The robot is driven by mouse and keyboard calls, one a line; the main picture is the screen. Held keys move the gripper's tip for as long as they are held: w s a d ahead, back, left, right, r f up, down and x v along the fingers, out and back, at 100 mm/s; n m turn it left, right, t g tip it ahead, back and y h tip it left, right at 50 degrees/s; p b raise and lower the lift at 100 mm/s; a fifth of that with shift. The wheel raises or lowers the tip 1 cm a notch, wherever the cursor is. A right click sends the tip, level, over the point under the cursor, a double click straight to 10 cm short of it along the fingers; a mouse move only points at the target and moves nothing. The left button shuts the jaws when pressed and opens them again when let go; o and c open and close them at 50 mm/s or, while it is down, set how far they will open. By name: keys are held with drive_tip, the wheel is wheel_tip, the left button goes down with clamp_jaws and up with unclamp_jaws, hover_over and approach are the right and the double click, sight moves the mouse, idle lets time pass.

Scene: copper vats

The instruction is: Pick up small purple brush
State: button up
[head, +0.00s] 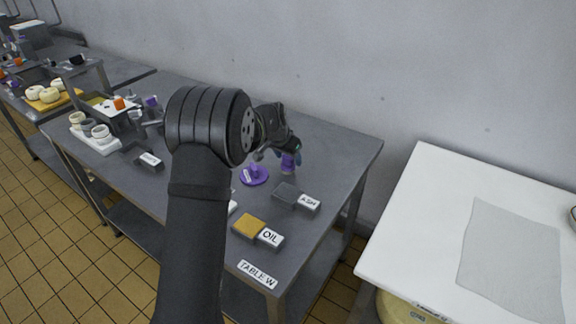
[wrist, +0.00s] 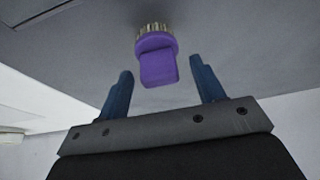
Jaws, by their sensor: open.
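The small purple brush (wrist: 158,66) has a purple handle and a ring of pale bristles. In the wrist view its handle end shows between my two blue fingertips, with a gap on each side. In the head view the brush (head: 287,165) is at the far side of the grey table, just below my gripper (head: 289,152), which partly covers it. My gripper (wrist: 161,70) is open and holds nothing. How far the brush is from the fingers in depth I cannot tell.
A purple disc with a knob (head: 254,177) stands close by on the left. A dark block and the ASH label (head: 308,203), a yellow block (head: 249,225) and the OIL label (head: 270,237) lie nearer. The wall (head: 330,60) rises behind the table. A white table (head: 425,210) stands right.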

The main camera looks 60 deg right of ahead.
drive_tip(key=shift+d+f, duration=0.15)
drive_tip(key=shift+f, duration=0.1)
drive_tip(key=c, duration=1.1)
drive_tip(key=shift+r, duration=0.15)
wheel_tip(320, 180, up, 4)
drive_tip(key=shift+r, duration=0.15)
drive_tip(key=s+r, duration=0.2)
drive_tip(key=s, duration=0.2)
drive_tip(key=s+a+r, duration=0.1)
drive_tip(key=s+r, duration=0.1)
drive_tip(key=s, duration=0.1)
drive_tip(key=s+r, duration=0.2)
drive_tip(key=s, duration=0.2)
drive_tip(key=shift+s+a+r, duration=0.2)
drive_tip(key=shift+s+a, duration=0.1)
drive_tip(key=shift+a, duration=0.1)
